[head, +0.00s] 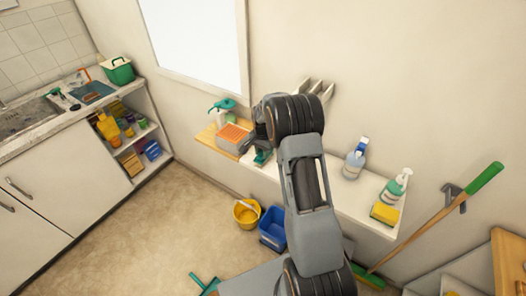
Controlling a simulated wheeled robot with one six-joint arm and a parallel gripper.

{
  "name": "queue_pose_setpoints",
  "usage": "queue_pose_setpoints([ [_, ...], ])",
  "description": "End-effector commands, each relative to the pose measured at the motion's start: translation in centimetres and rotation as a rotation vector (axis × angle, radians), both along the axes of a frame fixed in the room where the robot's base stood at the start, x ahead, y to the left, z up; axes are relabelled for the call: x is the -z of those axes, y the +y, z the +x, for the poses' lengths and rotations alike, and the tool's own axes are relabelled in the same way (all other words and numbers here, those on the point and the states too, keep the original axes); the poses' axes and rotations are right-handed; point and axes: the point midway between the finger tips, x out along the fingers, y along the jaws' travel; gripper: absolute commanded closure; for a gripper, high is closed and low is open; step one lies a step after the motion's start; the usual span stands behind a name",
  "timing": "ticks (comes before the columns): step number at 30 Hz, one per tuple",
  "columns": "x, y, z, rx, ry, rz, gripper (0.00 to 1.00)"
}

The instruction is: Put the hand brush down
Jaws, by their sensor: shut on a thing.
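My gripper (257,147) is at the wall shelf (347,191), largely hidden behind my own wrist. It is shut on a small green thing (262,158), which seems to be the hand brush; only a part of it shows, just below my wrist at the shelf's front edge. Whether it touches the shelf cannot be told.
An orange-topped grey block (232,138) and a teal pump bottle (222,107) are left of my gripper. Right along the shelf are a blue-capped bottle (355,159), a spray bottle (395,187) and a yellow sponge (384,213). Yellow (246,213) and blue buckets (272,229) stand below.

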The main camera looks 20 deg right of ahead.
Motion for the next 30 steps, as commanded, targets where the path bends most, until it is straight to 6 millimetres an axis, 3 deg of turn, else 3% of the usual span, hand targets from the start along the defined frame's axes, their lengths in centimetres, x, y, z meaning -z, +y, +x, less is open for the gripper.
queue_pose_setpoints([
  [6,0.4,0.0,0.0,0.0,0.0,0.0,1.0],
  [7,0.3,0.0,0.0,0.0,0.0,0.0,0.73],
  [14,0.3,0.0,0.0,0.0,0.0,0.0,0.51],
  [23,0.2,0.0,0.0,0.0,0.0,0.0,0.49],
  [30,-2.5,0.0,0.1,0.0,-0.006,-0.001,0.49],
])
